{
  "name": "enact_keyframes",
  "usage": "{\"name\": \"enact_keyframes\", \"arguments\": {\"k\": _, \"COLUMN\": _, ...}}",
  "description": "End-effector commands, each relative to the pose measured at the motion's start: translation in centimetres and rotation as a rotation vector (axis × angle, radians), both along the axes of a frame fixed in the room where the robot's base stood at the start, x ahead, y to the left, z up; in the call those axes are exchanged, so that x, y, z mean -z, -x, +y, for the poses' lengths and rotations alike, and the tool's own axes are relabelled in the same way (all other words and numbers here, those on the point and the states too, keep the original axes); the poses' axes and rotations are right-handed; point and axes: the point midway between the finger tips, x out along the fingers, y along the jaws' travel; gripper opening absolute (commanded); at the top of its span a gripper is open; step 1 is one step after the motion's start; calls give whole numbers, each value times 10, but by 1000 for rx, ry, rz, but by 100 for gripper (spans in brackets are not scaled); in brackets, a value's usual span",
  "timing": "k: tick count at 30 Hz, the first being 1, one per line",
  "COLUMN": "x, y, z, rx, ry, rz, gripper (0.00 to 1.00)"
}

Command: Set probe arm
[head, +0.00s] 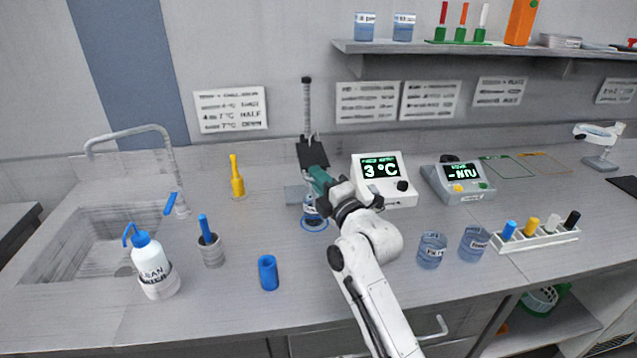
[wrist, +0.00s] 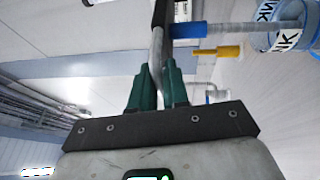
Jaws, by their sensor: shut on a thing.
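My gripper (head: 317,178), with green fingers, is at the stand, above a labelled beaker (head: 313,222). In the wrist view, my gripper (wrist: 156,82) is shut on a thin grey rod (wrist: 156,48), which looks like the probe arm. A dark piece (wrist: 160,14) is at the rod's far end. A blue-ended probe (wrist: 187,31) runs from there toward the beaker (wrist: 277,36). Whether its tip is inside the beaker is unclear.
A meter reading 3 °C (head: 380,170) stands close right of my gripper, with a second meter (head: 458,182) beyond. Two beakers (head: 432,250) (head: 474,244) stand in front. A blue cup (head: 268,272), wash bottle (head: 151,262) and sink (head: 105,240) are left.

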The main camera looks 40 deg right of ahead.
Motion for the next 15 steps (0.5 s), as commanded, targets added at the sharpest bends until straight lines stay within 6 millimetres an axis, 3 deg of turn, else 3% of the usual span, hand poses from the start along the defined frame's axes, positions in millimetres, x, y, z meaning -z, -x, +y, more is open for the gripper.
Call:
{"name": "enact_keyframes", "arguments": {"k": 1, "x": -23, "y": 0, "z": 0, "rx": 0, "ry": 6, "rz": -11, "gripper": 0}}
{"name": "enact_keyframes", "arguments": {"k": 6, "x": -65, "y": 0, "z": 0, "rx": 1, "ry": 6, "rz": -12, "gripper": 0}}
{"name": "enact_keyframes", "arguments": {"k": 10, "x": -82, "y": 0, "z": 0, "rx": 1, "ry": 5, "rz": -11, "gripper": 0}}
{"name": "enact_keyframes", "arguments": {"k": 15, "x": -86, "y": 0, "z": 0, "rx": 2, "ry": 5, "rz": -10, "gripper": 0}}
